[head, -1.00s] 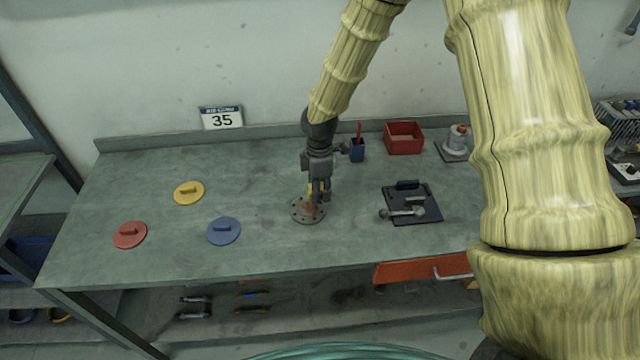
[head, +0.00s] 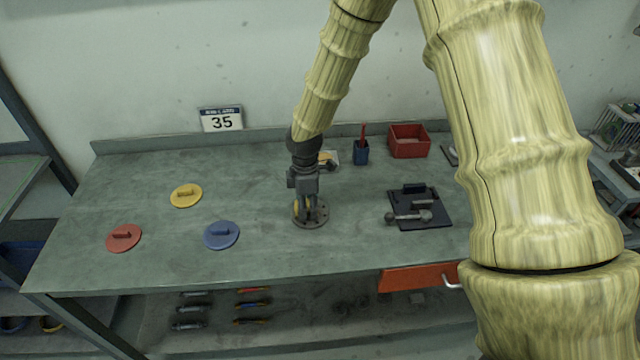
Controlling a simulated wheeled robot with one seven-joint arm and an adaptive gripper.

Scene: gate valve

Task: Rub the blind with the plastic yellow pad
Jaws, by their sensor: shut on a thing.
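The blind (head: 312,224), a round grey-brown metal disc with holes around its rim, lies flat on the bench. My gripper (head: 312,210) points down over it and covers much of its middle. It is shut on a small yellow piece, which I take for the yellow pad (head: 296,208); only a sliver shows at the left of the fingers. The pad is at the blind's left side, low over its face; I cannot tell whether they touch.
A dark plate with a metal tool (head: 420,207) lies right. A blue cup (head: 361,152) and red bin (head: 409,141) stand behind. The front middle is clear.

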